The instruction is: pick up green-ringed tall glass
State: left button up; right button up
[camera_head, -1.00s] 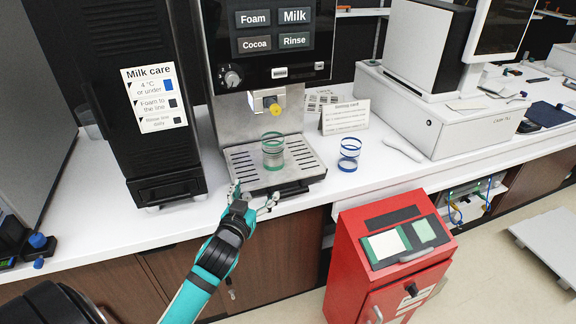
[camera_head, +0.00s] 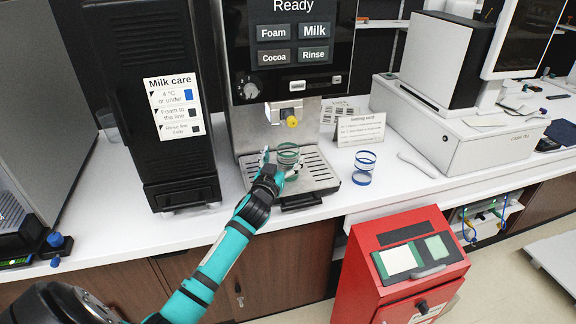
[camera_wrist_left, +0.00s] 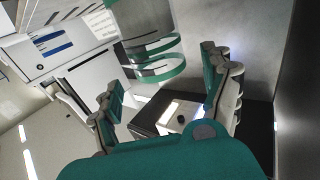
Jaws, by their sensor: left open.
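The green-ringed tall glass (camera_head: 288,150) is clear with green bands. It stands on the slatted drip tray (camera_head: 321,189) of the coffee machine, below the spout. In the left wrist view the glass (camera_wrist_left: 158,72) shows tilted, up and ahead of my fingers. My left gripper (camera_head: 280,164) is open right in front of the glass, one finger toward each side of it, and hides its lower part. Its spread fingers also show in the left wrist view (camera_wrist_left: 163,92), with no grip on the glass. I cannot tell whether a finger touches it. My right gripper is out of view.
A blue-ringed glass (camera_head: 364,168) stands on the white counter right of the tray. The black milk unit (camera_head: 150,100) stands close left. A small card (camera_head: 360,130), the till (camera_head: 455,135) and a red bin (camera_head: 408,268) are to the right.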

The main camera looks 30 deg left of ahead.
aim_at(291, 144)
pick_arm(q)
jog(key=x, duration=0.5)
jog(key=shift+d, duration=0.1)
jog(key=shift+p, duration=0.3)
grip_shut()
